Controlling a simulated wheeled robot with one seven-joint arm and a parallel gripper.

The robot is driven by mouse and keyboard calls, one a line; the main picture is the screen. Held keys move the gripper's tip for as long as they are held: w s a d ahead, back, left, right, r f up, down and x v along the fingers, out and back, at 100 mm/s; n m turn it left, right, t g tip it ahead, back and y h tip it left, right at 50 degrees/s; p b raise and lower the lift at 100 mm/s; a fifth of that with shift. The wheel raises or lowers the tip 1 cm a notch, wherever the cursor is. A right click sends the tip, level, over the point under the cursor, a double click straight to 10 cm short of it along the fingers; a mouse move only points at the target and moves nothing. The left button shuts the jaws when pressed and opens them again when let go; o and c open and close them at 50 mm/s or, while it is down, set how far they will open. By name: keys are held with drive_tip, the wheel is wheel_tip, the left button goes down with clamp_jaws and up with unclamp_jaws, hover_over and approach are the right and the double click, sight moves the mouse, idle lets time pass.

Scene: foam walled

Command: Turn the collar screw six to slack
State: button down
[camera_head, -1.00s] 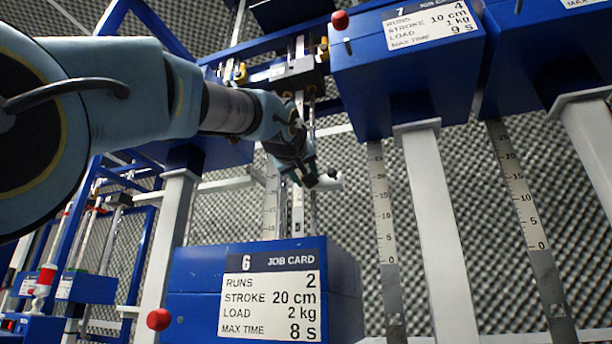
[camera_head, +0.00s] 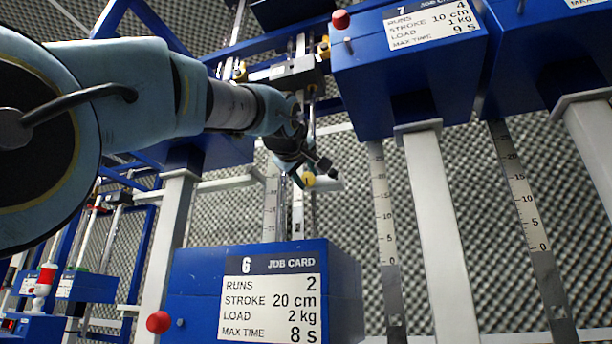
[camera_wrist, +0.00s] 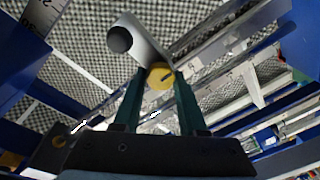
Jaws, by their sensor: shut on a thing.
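The collar screw of station six is a yellow round knob (camera_wrist: 160,77) with a dark line across its face. In the wrist view it sits between the tips of my gripper's two dark green fingers (camera_wrist: 161,84), which are shut on it. It also shows in the head view as a small yellow disc (camera_head: 308,179) beside my dark gripper (camera_head: 318,172). A pale collar plate (camera_wrist: 150,42) with a dark round end lies just beyond the screw. The blue station six box with its job card (camera_head: 270,295) stands below my gripper.
A scale strip (camera_head: 270,210) and upright rails stand close behind my gripper. The blue station seven box (camera_head: 400,90) hangs at upper right on a white post (camera_head: 432,220). A red ball knob (camera_head: 158,321) sticks out beside box six.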

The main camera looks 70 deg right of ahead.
drive_tip(key=shift+c, duration=2.3)
unclamp_jaws()
drive_tip(key=shift+a, duration=0.1)
drive_tip(key=s+a+b, duration=0.1)
drive_tip(key=a+b, duration=0.4)
drive_tip(key=a, duration=0.5)
drive_tip(key=shift+s+a, duration=0.2)
drive_tip(key=shift+a, duration=0.1)
